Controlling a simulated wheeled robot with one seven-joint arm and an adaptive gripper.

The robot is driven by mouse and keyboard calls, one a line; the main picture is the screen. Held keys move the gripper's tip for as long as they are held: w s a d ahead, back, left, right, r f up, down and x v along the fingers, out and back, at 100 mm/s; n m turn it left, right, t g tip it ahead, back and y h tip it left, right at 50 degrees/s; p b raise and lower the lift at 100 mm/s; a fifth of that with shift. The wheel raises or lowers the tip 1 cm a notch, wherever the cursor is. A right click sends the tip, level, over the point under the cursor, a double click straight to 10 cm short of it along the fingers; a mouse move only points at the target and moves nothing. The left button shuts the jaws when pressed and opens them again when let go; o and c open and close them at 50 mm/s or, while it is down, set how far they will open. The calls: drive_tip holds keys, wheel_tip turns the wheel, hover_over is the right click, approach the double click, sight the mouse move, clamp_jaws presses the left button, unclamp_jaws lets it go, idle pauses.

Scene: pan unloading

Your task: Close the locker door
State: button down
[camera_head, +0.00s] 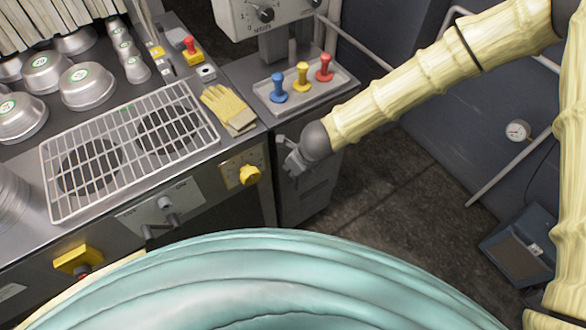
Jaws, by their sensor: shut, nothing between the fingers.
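My arm in its pale yellow sleeve reaches in from the upper right. My gripper (290,168) is shut and empty, at the upper front of a grey locker-like cabinet (302,205) beside the counter. The gripper and its dark wrist cover the upper part of the cabinet's front, which I take to be the locker door. I cannot tell whether the gripper touches it, nor whether the door is closed or ajar. My teal body covers much of the lower middle.
A tray (262,105) with blue, yellow and red knobs tops the cabinet. Gloves (229,108), a wire rack (130,150) and metal pans (87,86) lie on the counter. A rail (507,165) with a gauge (518,131) stands right. Dark floor (385,190) lies between.

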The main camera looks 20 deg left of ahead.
drive_tip(key=shift+d, duration=0.1)
drive_tip(key=s+d+r+b, duration=0.1)
drive_tip(key=s+d+r, duration=0.3)
drive_tip(key=r, duration=0.5)
drive_tip(key=shift+d+r, duration=0.15)
drive_tip(key=shift+d, duration=1)
drive_tip(key=shift+s, duration=0.1)
drive_tip(key=s+d+f+n+h, duration=0.25)
drive_tip(key=d+f+n, duration=0.25)
drive_tip(key=d+f, duration=0.45)
drive_tip(key=s+d+f+n+h, duration=0.1)
drive_tip(key=s+d+f+n, duration=0.3)
drive_tip(key=d+f, duration=0.5)
drive_tip(key=s+d+f+n, duration=0.3)
drive_tip(key=s+d+n, duration=0.3)
drive_tip(key=d, duration=0.3)
drive_tip(key=s+d+f+n+g, duration=0.1)
drive_tip(key=s+d+f+n, duration=0.2)
drive_tip(key=d, duration=0.6)
drive_tip(key=s+n, duration=0.2)
drive_tip(key=n, duration=0.1)
drive_tip(key=shift+s+d+f+g+h, duration=0.15)
drive_tip(key=shift+s+d+g+h, duration=0.15)
drive_tip(key=shift+s+h, duration=0.1)
